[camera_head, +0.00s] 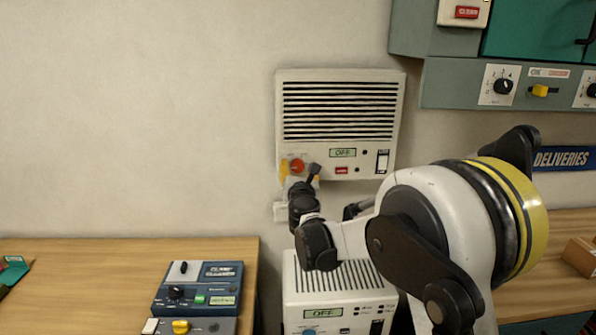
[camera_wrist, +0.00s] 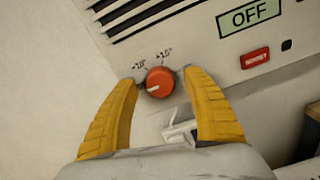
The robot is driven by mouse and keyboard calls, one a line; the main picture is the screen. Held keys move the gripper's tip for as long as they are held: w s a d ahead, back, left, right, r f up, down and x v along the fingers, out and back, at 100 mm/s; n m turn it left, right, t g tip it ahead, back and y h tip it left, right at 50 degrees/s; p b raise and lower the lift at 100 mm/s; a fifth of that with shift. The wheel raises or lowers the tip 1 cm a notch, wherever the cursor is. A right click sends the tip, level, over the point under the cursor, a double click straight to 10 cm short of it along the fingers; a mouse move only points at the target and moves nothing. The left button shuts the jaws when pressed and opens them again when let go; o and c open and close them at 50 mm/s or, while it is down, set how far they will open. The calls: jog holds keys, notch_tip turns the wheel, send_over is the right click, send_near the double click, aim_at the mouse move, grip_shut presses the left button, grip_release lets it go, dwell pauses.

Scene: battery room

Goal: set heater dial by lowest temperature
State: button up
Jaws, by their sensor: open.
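The wall heater (camera_head: 338,125) is a cream box with black slats and a display (camera_head: 343,153) reading OFF. Its red-orange dial (camera_wrist: 159,81) has a white pointer aimed to the left, and the marks I can read above it look like +10° and +15°. The dial also shows in the head view (camera_head: 297,166). My gripper (camera_wrist: 163,85) is open, its two yellow fingers on either side of the dial. Whether either finger touches the dial I cannot tell. No temperature reading is legible.
A second cream unit (camera_head: 330,290), also showing OFF, stands below. A wooden bench (camera_head: 80,285) at left holds a blue device (camera_head: 198,285). A grey panel (camera_head: 450,82) with black dials and a yellow slider hangs at upper right. A red button (camera_wrist: 254,58) sits right of the dial.

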jog(key=shift+c, duration=0.2)
jog(key=c, duration=1.1)
jog(key=shift+m, duration=0.3)
jog(key=shift+c, duration=0.2)
jog(key=m, duration=0.5)
jog(key=shift+d, duration=0.1)
jog(key=m, duration=0.6)
jog(key=shift+m+p, duration=0.35)
jog(key=shift+m, duration=0.05)
jog(key=m, duration=0.5)
jog(key=shift+f, duration=0.1)
jog(key=m, duration=0.6)
jog(key=shift+m, duration=0.3)
